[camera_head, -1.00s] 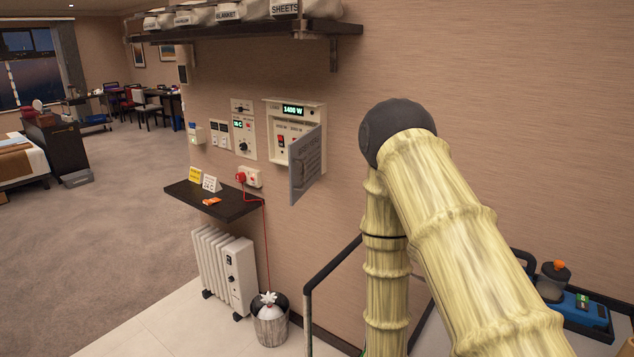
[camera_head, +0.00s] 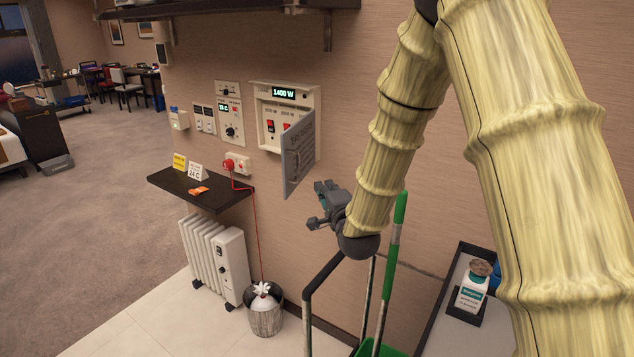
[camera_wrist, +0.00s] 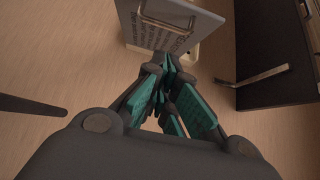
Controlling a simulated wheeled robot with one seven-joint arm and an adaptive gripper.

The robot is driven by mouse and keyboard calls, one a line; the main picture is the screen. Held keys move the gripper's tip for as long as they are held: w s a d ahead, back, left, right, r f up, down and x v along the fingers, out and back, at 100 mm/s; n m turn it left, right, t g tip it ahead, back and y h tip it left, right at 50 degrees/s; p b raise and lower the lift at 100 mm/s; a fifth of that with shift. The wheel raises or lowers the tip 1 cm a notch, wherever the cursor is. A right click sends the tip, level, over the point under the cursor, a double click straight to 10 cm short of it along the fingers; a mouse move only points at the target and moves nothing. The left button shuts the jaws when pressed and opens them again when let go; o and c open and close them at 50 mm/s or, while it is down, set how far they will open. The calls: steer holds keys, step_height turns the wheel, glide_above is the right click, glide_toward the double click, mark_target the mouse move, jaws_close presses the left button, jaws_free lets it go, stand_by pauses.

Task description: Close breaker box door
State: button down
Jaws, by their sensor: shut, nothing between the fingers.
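The breaker box (camera_head: 268,124) is on the wall, with a lit "1400 W" display and red switches inside. Its grey door (camera_head: 298,156) is hinged on the right and stands open, sticking out from the wall. In the wrist view the door (camera_wrist: 195,22) shows at the top, just beyond the fingertips. My gripper (camera_head: 318,203) is below and to the right of the door in the head view. Its teal-padded fingers (camera_wrist: 166,88) are together and empty. I cannot tell whether they touch the door.
A dark wall shelf (camera_head: 190,188) with small signs and an orange item is at lower left. A red plug (camera_head: 236,163) with a hanging cord is above it. A white heater (camera_head: 215,260) and a bin (camera_head: 264,312) stand below. A cart rail (camera_head: 310,300) and green-handled tool (camera_head: 393,245) are close to my arm.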

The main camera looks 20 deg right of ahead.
steer(key=w+p, duration=0.6)
steer(key=w, duration=0.5)
steer(key=shift+w+a+f, duration=0.2)
steer(key=shift+w+a, duration=0.05)
steer(key=shift+a, duration=0.05)
